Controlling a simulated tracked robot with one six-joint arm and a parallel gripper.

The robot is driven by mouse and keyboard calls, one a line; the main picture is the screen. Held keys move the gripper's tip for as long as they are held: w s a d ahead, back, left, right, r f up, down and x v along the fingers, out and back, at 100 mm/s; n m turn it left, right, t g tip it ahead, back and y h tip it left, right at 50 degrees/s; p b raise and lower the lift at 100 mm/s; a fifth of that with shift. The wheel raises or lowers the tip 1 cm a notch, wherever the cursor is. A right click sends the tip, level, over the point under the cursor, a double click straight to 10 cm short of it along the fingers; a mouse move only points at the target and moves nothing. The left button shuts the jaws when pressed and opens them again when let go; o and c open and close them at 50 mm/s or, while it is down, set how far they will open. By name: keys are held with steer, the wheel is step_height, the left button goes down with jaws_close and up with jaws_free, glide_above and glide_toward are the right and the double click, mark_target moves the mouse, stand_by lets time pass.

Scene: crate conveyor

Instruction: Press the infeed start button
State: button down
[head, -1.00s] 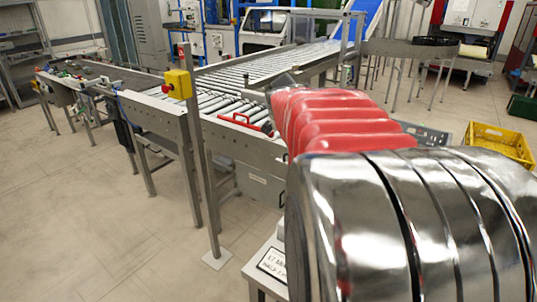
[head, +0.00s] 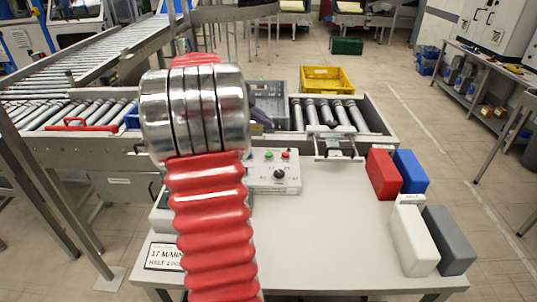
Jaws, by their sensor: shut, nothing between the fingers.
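A light grey control box (head: 287,185) stands on the white table, just right of my arm. On it are a green button (head: 268,155), a red button (head: 285,155) and a black knob (head: 279,174). Its labels are too small to read, so I cannot tell which button is the infeed start. My arm, red bellows and shiny rings, rises in front of the table and covers the box's left side. My gripper is hidden; no fingers show.
Red (head: 382,174), blue (head: 410,172), white (head: 412,241) and grey (head: 448,240) blocks stand on the table's right (head: 330,245). A sign (head: 163,257) is at its left front. Behind run roller conveyors (head: 375,118) and a yellow crate (head: 327,80). The table's middle is clear.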

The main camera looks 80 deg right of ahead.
mark_target(269, 154)
steer(key=shift+s+f, duration=0.2)
steer(key=shift+f, duration=4.4)
